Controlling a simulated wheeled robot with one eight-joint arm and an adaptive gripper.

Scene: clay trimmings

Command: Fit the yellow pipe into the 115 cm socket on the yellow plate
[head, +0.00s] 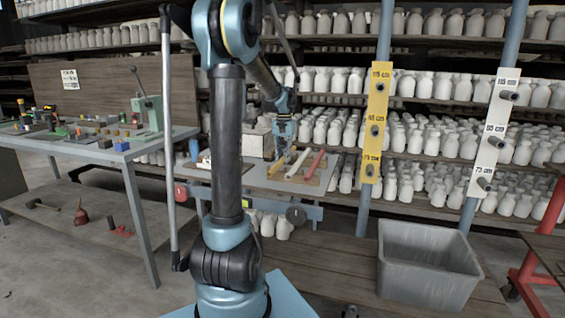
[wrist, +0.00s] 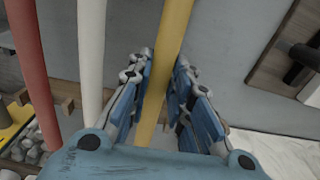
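The yellow pipe (head: 275,168) lies on the small grey table, leftmost of three pipes in the head view. In the wrist view the yellow pipe (wrist: 170,45) runs between the fingers of my gripper (wrist: 165,65), both fingers close against its sides. My gripper also shows in the head view (head: 280,150), at the pipe's far end. The yellow plate (head: 378,105) stands on a blue post to the right, with dark sockets one above another. Its top label reads 115 cm, with the 115 cm socket (head: 379,88) just below.
A white pipe (head: 297,163) and a red pipe (head: 314,165) lie beside the yellow one. A white plate (head: 494,128) with similar sockets stands farther right. A grey bin (head: 425,240) sits below the plates. Shelves of pale bottles fill the back.

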